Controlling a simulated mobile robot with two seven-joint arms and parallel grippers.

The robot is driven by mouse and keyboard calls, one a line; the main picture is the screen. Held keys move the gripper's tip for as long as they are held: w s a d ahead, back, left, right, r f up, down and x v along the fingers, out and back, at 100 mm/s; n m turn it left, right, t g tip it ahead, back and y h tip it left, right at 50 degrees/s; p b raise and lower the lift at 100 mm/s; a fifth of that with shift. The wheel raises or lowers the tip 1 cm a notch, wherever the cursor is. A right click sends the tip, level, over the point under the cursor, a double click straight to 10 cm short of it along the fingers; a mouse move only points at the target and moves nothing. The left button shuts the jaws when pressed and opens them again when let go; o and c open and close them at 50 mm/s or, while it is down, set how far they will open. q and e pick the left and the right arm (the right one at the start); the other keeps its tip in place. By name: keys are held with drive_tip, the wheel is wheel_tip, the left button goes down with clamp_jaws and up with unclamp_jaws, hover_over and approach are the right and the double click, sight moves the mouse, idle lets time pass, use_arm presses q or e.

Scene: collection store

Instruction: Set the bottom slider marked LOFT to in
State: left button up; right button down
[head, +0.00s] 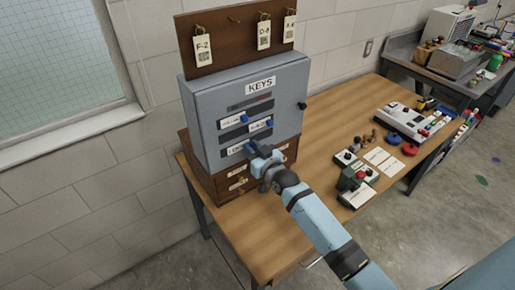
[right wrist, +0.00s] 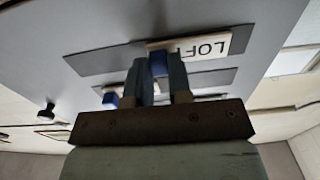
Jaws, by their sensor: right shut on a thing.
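The bottom slider's LOFT plate (head: 236,151) sits low on the front of the grey KEYS cabinet (head: 205,115). Upside down in the right wrist view, the LOFT plate (right wrist: 207,46) lies over part of a dark slot (right wrist: 95,63). My right gripper (head: 257,151) is at the bottom slider, its arm coming in from the lower right. In the right wrist view, its fingers (right wrist: 159,72) are shut on the blue knob (right wrist: 158,60) at the plate's end. The fingers hide part of the knob and slot. My left gripper is in neither view.
Two other sliders with blue knobs (head: 244,118) sit just above. A black door knob (head: 302,105) sticks out at the cabinet's right. Wooden drawers (head: 237,184) are below. Tags hang on the board (head: 222,52) above. The wooden table (head: 320,112) holds several small devices to the right.

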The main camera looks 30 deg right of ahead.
drive_tip(key=shift+a+f, duration=0.1)
drive_tip(key=shift+a, duration=0.65)
drive_tip(key=c, duration=1.1)
unclamp_jaws()
drive_tip(key=shift+a, duration=0.1)
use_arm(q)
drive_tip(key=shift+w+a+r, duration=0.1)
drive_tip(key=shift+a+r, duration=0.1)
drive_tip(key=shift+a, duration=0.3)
use_arm(e)
drive_tip(key=shift+o, duration=0.3)
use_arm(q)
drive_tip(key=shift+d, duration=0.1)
use_arm(e)
drive_tip(key=shift+s, duration=0.1)
use_arm(q)
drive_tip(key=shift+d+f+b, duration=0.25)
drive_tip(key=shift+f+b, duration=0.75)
drive_tip(key=shift+b, duration=0.05)
use_arm(e)
drive_tip(key=s+d, duration=0.2)
drive_tip(key=s, duration=1.1)
drive_tip(key=shift+s, duration=0.25)
